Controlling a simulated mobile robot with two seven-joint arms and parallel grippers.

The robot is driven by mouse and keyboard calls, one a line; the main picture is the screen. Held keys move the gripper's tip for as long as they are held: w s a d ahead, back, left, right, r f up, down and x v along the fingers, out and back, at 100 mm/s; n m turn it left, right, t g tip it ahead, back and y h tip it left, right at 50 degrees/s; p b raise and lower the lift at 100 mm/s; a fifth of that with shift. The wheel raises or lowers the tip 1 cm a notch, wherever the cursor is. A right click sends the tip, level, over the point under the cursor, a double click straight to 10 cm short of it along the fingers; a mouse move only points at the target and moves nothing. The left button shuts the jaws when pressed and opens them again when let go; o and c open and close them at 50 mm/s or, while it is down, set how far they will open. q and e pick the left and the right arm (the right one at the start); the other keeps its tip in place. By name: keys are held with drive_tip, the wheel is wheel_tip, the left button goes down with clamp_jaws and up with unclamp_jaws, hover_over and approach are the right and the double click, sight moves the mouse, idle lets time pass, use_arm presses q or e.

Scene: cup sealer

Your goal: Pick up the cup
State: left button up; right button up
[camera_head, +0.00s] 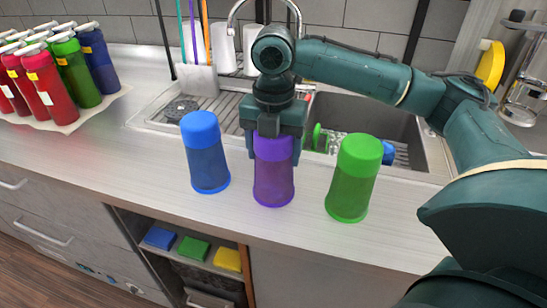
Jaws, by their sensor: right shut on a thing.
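Three lidded cups stand in a row on the counter in front of the sink. The blue cup (207,160) is on the left, the purple cup (273,180) in the middle and the green cup (352,187) on the right. My right gripper (274,134) comes down from above and is shut on the purple cup at its lid. The purple cup is upright; I cannot tell whether its base touches the counter. The gripper's fingers hide part of the lid. My left gripper is not in view.
A metal sink (373,121) with a drying rack lies behind the cups. Several red, green and blue bottles stand on a tray (72,126) at the left. The counter (120,158) between tray and blue cup is clear. Below is an open shelf with coloured blocks (194,249).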

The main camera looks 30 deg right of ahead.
drive_tip(key=shift+c, duration=1.2)
